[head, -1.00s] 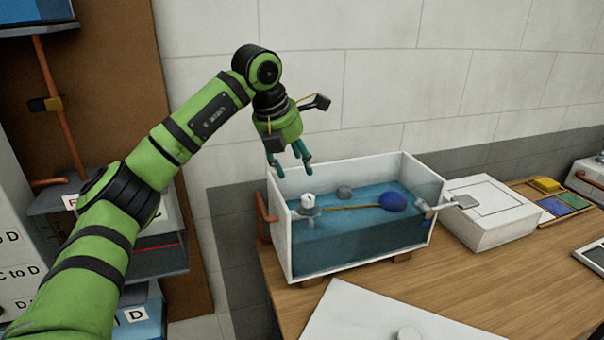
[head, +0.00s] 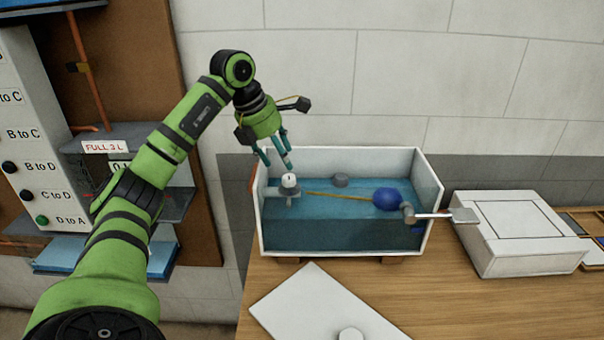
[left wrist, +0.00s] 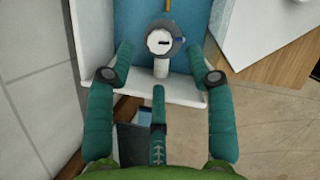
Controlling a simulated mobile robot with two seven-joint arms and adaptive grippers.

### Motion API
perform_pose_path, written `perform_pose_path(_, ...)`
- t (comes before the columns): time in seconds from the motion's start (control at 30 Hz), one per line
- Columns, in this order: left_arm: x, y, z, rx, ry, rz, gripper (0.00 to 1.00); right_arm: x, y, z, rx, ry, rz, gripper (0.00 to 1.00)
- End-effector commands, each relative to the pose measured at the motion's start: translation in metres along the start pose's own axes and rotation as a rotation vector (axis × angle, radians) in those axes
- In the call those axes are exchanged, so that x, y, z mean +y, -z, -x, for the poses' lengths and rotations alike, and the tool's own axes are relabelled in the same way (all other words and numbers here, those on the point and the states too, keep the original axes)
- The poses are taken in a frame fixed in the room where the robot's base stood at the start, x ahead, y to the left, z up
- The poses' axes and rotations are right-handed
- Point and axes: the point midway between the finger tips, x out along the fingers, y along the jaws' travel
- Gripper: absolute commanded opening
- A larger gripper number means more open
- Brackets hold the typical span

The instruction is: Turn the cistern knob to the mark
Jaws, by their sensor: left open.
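The cistern (head: 340,244) is an open white tank with a clear front, part filled with blue water, on the wooden bench. Its knob (head: 289,181) is a white round cap on a grey valve body at the left end. In the left wrist view the knob (left wrist: 160,41) shows a dark line on top, and a blue mark lies on the grey collar to its right. My right gripper is not in view.
A blue float (head: 387,199) on a brass rod lies in the water. A white box (head: 525,235) stands to the right. A white lid (head: 325,308) lies in front. A labelled panel (head: 25,130) is at left.

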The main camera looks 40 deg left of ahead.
Motion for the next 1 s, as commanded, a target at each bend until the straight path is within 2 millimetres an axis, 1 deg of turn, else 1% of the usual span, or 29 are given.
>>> perform_pose_path(0.3,-0.001,0.001,-0.044,0.004,0.005,0.000,0.54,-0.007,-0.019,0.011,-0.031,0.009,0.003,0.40)
perform_pose_path(0.43,-0.001,0.000,-0.059,0.002,0.004,0.001,0.54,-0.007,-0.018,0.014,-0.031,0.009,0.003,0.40)
perform_pose_path(0.6,0.000,0.000,-0.068,0.001,0.001,0.001,0.54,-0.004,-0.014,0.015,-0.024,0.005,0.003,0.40)
perform_pose_path(0.8,0.000,0.000,-0.069,0.000,0.001,0.001,0.54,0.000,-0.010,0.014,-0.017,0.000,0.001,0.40)
perform_pose_path(0.83,0.000,0.000,-0.069,0.000,0.001,0.001,0.50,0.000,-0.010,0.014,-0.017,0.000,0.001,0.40)
perform_pose_path(0.87,0.000,0.000,-0.069,0.001,0.001,0.001,0.38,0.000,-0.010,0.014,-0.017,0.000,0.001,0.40)
perform_pose_path(0.9,0.000,0.000,-0.069,0.001,0.001,0.001,0.22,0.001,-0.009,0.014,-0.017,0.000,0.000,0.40)
perform_pose_path(0.93,0.000,0.000,-0.069,0.001,0.001,0.001,0.10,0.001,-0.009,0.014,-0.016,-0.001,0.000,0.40)
perform_pose_path(0.97,-0.001,0.000,-0.069,0.000,0.002,0.000,0.02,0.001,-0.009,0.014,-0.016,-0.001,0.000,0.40)
perform_pose_path(1.0,-0.001,0.000,-0.069,0.000,0.002,0.000,0.02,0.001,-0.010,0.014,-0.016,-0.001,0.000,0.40)
